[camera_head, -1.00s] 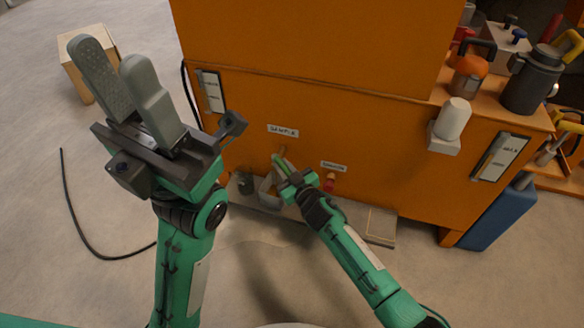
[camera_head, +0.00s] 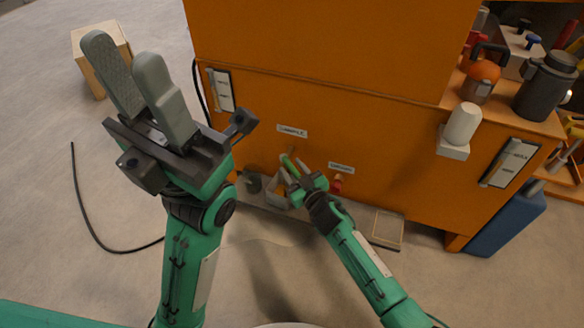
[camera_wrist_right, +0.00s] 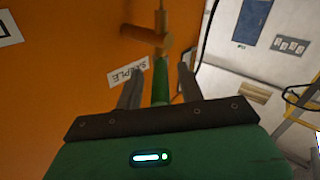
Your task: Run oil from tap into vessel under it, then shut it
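The tap, brass-coloured, shows on the orange cabinet wall in the right wrist view (camera_wrist_right: 147,36), beside a SAMPLE label (camera_wrist_right: 128,72). Its green handle (camera_wrist_right: 160,82) stands between the two fingers of my right gripper (camera_wrist_right: 160,72). The fingers are apart, with a gap on each side of the handle. In the head view my right gripper (camera_head: 297,166) is at the tap, below the SAMPLE label. A grey vessel (camera_head: 278,192) stands below it, partly hidden by the gripper; its contents cannot be made out. My left gripper (camera_head: 126,62) is raised, open and empty.
A low ledge (camera_head: 312,214) runs along the cabinet foot. A dark cup (camera_head: 252,183) stands left of the vessel. Floor at left is mostly clear.

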